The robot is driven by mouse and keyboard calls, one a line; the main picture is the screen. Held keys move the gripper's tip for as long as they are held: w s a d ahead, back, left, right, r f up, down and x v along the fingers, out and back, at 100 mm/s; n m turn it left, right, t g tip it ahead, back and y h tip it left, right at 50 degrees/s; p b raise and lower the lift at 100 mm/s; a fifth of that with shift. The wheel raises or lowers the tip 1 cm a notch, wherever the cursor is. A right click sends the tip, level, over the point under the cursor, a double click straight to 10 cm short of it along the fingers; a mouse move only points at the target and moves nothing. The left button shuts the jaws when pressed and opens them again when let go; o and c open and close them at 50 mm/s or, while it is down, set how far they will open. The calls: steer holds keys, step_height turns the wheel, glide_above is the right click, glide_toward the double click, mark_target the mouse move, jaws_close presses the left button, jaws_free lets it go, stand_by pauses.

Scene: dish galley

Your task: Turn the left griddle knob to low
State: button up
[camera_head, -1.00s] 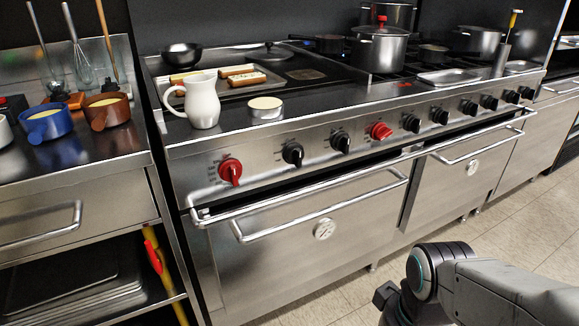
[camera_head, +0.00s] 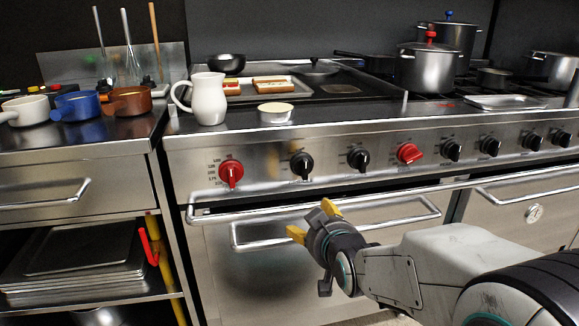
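A row of knobs runs along the front panel of the steel range (camera_head: 200,152). At its left end is a red knob (camera_head: 231,173) with a numbered scale. To its right are a black knob (camera_head: 301,164) and a second black knob (camera_head: 358,158), below the griddle (camera_head: 341,89). Both black knobs' pointers look near upright; their markings are too small to read. I cannot tell from labels which is the left griddle knob. My gripper (camera_head: 313,221) is open and empty, its yellow fingertips apart, below the first black knob and in front of the oven door.
The oven handle bar (camera_head: 350,227) and a long rail (camera_head: 330,203) cross the front below the knobs. Another red knob (camera_head: 409,153) and several black ones continue right. A white jug (camera_head: 208,100) and a small round dish (camera_head: 275,113) stand above the panel edge.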

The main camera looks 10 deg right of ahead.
mark_target(306, 167)
steer(key=r+t, duration=0.1)
steer(key=r, duration=0.2)
steer(key=w+r+t, duration=0.1)
steer(key=r+t, duration=0.1)
steer(key=r, duration=0.1)
steer(key=w+r+t, duration=0.1)
steer(key=r, duration=0.2)
steer(key=shift+w+a+t, duration=0.1)
steer(key=shift+t, duration=0.2)
steer(key=shift+w+r, duration=0.2)
steer(key=shift+r, duration=0.1)
steer(key=shift+w+b, duration=0.5)
steer(key=shift+w, duration=2.9)
steer(key=shift+o, duration=0.2)
steer(key=c, duration=0.8)
steer(key=shift+r, duration=0.2)
steer(key=c, duration=0.5)
